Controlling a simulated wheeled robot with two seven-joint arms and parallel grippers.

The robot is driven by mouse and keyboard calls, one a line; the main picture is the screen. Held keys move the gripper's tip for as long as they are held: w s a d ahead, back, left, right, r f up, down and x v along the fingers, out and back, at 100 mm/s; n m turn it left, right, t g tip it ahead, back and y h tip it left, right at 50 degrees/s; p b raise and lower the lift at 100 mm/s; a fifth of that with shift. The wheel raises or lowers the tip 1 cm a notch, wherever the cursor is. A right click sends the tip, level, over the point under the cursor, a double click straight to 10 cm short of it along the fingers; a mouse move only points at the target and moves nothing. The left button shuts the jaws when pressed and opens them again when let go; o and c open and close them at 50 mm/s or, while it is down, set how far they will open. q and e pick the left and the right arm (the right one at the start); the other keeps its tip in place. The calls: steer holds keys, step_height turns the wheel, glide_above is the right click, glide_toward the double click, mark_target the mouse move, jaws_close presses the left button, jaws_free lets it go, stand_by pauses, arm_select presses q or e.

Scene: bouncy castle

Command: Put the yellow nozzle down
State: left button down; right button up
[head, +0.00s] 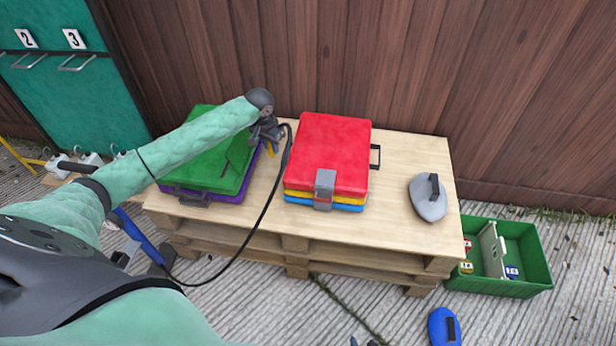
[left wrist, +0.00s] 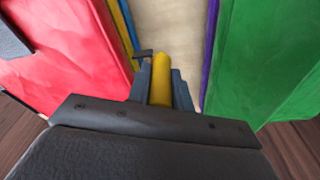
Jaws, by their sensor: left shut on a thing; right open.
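My left gripper (head: 268,138) is over the gap between two stacks of folded pads on the pallet table. It is shut on the yellow nozzle (left wrist: 162,80), which stands out between its fingers in the left wrist view. In the head view only a little of the nozzle (head: 271,152) shows below the fingers. A black hose runs from near the gripper over the table's front edge to the ground. Whether the nozzle touches the table is unclear. Small dark tips at the bottom edge of the head view look like my right gripper (head: 364,342), open and empty.
The red pad (head: 325,150) tops the right stack; the green pad (head: 215,155) tops the left one. A grey pad with a black handle (head: 428,200) lies on the table (head: 395,165). A green crate (head: 525,255) and a blue pad (head: 443,328) are on the ground.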

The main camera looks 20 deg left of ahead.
arm_select(q)
steer(key=shift+a+f, duration=0.3)
steer(key=shift+f, duration=0.3)
step_height(320, 180, down, 9)
steer(key=shift+f+b, duration=0.2)
steer(key=shift+b, duration=0.1)
steer(key=c, duration=1.2)
jaws_free()
steer(key=shift+c, duration=0.2)
